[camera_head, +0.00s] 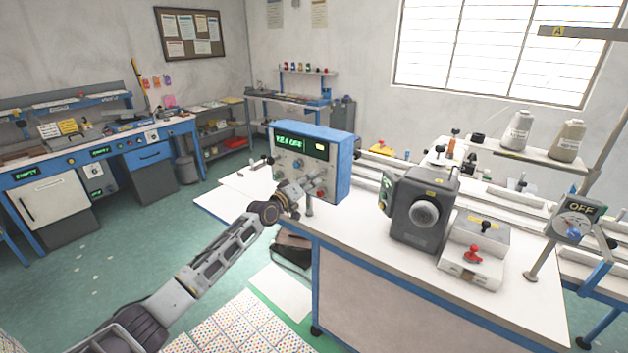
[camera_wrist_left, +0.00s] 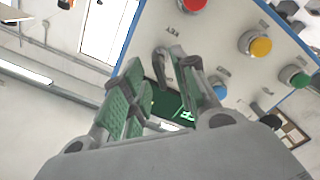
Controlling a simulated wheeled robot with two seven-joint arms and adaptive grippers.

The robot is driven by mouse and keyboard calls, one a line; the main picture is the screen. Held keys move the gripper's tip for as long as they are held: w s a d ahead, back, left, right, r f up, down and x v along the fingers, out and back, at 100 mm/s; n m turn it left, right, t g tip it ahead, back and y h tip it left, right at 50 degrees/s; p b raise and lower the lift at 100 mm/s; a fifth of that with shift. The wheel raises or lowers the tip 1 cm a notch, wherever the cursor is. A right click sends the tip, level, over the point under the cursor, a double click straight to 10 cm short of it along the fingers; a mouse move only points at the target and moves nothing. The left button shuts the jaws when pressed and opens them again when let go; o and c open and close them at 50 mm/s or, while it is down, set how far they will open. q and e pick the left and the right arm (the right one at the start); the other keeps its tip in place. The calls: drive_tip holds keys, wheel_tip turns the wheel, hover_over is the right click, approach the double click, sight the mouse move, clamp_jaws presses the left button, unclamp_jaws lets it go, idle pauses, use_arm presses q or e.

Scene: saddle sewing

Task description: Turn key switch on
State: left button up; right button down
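The blue control box (camera_head: 338,155) stands on the white table. Its green display (camera_head: 289,142) appears to read "KEY OFF". My left gripper (camera_head: 312,185) is at the lower part of the box's front panel in the head view. In the left wrist view its green-padded fingers (camera_wrist_left: 160,88) are spread apart in front of the panel (camera_wrist_left: 222,62). A "KEY" label shows just beyond the fingertips. A grey part beside the right finger may be the key switch, but the fingers partly hide it, and I cannot tell whether they touch it. My right gripper is out of view.
Red (camera_wrist_left: 193,4), yellow (camera_wrist_left: 260,47) and green (camera_wrist_left: 299,80) buttons sit close to the fingers on the panel. A dark grey machine (camera_head: 422,212) and a switch box with a red knob (camera_head: 474,254) stand to the right. An "OFF" dial (camera_head: 577,222) is farther right.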

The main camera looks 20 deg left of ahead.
sight(318, 176)
use_arm(q)
drive_tip(key=shift+x, duration=1.45)
drive_tip(key=shift+c, duration=0.2)
clamp_jaws()
